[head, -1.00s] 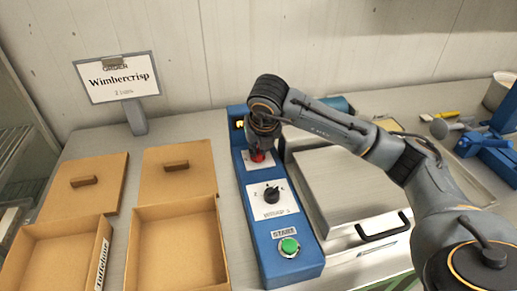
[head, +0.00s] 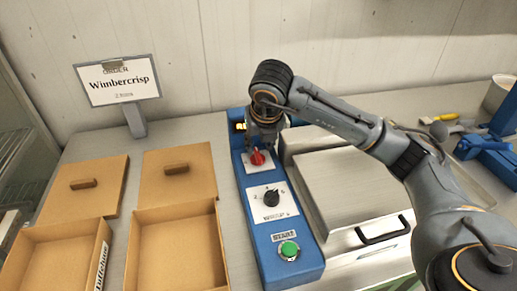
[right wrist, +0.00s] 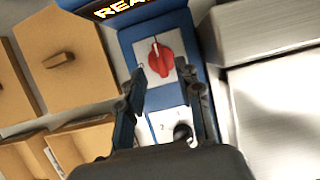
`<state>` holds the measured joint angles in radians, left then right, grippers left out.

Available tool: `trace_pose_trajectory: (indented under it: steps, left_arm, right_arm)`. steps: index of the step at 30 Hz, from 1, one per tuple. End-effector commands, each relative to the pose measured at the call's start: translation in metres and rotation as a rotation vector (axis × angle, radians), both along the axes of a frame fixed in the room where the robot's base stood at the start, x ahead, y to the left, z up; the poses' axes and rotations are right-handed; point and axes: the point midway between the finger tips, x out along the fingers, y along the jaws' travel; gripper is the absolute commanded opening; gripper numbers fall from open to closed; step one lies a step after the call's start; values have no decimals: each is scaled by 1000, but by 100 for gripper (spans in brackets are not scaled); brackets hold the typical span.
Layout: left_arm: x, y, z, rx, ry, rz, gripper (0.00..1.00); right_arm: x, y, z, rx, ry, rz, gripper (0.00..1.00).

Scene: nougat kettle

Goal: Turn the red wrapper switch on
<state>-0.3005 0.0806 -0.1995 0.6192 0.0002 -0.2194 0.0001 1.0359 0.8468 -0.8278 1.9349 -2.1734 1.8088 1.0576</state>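The red wrapper switch (head: 257,158) is a red rotary knob on a white plate near the top of the blue control panel (head: 253,225). In the right wrist view the red knob (right wrist: 161,60) shows whole, its pale pointer mark roughly upright. My right gripper (right wrist: 166,92) is open and empty, its two fingers apart with the knob beyond and between them, not touching it. In the head view the right gripper (head: 266,135) is just behind and above the knob. A lit display (right wrist: 125,8) above the knob reads "REA", the rest cut off. My left gripper is not in view.
A black numbered dial (head: 271,197) and a green START button (head: 289,249) sit lower on the panel. A metal machine with a black handle (head: 383,232) stands at right. Cardboard boxes (head: 180,250) and an order sign (head: 117,80) are at left.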

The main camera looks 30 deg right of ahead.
Motion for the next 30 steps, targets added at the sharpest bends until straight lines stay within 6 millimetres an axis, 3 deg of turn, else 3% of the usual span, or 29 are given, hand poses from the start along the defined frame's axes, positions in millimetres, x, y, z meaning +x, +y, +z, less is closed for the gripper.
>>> trace_pose_trajectory:
  steps: [6,12,30]
  left_arm:
    - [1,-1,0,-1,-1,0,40]
    - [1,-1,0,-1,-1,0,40]
    - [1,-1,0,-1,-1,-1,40]
  right_arm:
    - [-16,5,45,0,-7,1,35]
    - [-26,7,66,0,-3,0,35]
    - [-28,8,72,0,-2,-1,35]
